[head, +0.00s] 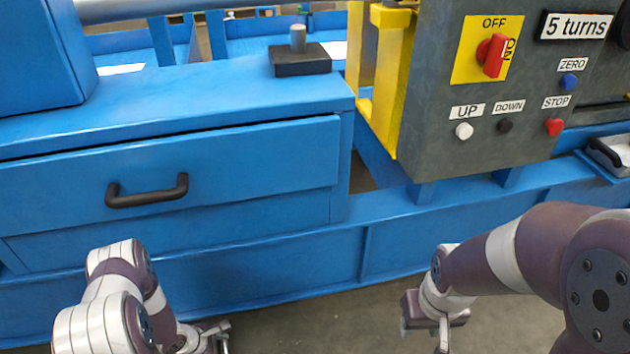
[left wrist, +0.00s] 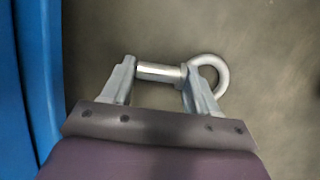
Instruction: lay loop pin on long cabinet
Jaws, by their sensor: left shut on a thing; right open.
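The loop pin (left wrist: 158,72) is a grey metal pin with a round ring at one end. In the left wrist view my left gripper (left wrist: 160,82) is shut on it, with the pin lying across between the fingers and the ring (left wrist: 222,75) beyond the right finger. In the head view my left gripper (head: 215,335) is low at the bottom, in front of the cabinet, and the pin is hard to make out there. The long cabinet (head: 190,97) is blue with a flat top and a black-handled drawer. My right gripper (head: 428,333) is open and empty, low at the right.
A black block with a grey peg (head: 300,60) stands at the top's back right. A grey control panel (head: 480,130) with switch and buttons stands right of the cabinet, beside a yellow frame (head: 385,80). The drawer handle (head: 147,191) sticks out. Much of the cabinet top is clear.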

